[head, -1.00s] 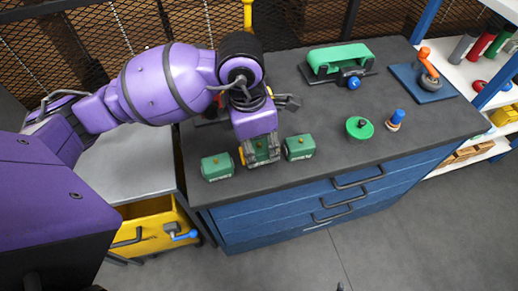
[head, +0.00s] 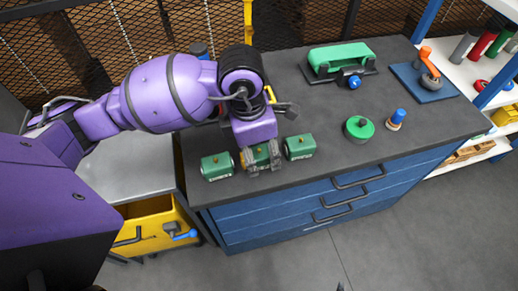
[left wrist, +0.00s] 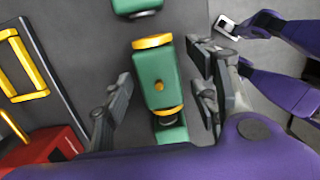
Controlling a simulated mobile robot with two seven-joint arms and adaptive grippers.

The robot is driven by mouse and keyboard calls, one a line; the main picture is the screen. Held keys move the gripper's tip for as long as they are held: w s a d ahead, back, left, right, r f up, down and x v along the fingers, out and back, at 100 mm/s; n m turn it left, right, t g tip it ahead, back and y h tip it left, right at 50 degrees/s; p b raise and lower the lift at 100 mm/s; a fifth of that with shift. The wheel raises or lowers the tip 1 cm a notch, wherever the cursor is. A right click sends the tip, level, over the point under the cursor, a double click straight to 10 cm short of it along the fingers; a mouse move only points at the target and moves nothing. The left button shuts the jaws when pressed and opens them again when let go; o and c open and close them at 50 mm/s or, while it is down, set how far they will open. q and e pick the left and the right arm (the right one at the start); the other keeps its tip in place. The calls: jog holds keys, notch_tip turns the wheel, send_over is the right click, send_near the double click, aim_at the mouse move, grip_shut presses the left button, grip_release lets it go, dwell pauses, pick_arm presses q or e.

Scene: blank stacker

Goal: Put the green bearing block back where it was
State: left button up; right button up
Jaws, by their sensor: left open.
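Three green blocks stand in a row near the front left of the dark worktop: a left one (head: 217,166), a right one (head: 299,148) and a middle one with yellow ends. The middle green block shows best in the left wrist view (left wrist: 156,82), between the spread fingers of my open left gripper (left wrist: 160,105). Gaps show on both sides of it. In the head view my left gripper (head: 262,163) covers most of this block from above. In the left wrist view the right block (left wrist: 137,6) is at the top edge.
A green housing on a black base (head: 341,59), a round green part (head: 359,129) and a blue-topped peg (head: 396,119) stand to the right. A blue plate with an orange-handled tool (head: 425,82) is farther right. A red box (left wrist: 48,150) with yellow handles shows in the wrist view.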

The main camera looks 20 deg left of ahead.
aim_at(254, 154)
pick_arm(q)
jog(key=shift+r, duration=0.4)
notch_tip(254, 154, up, 12)
jog(key=a, duration=0.1)
jog(key=shift+s+f+p, duration=0.2)
jog(key=shift+s+p, duration=0.1)
jog(key=shift+s, duration=0.1)
jog(key=shift+a, duration=0.1)
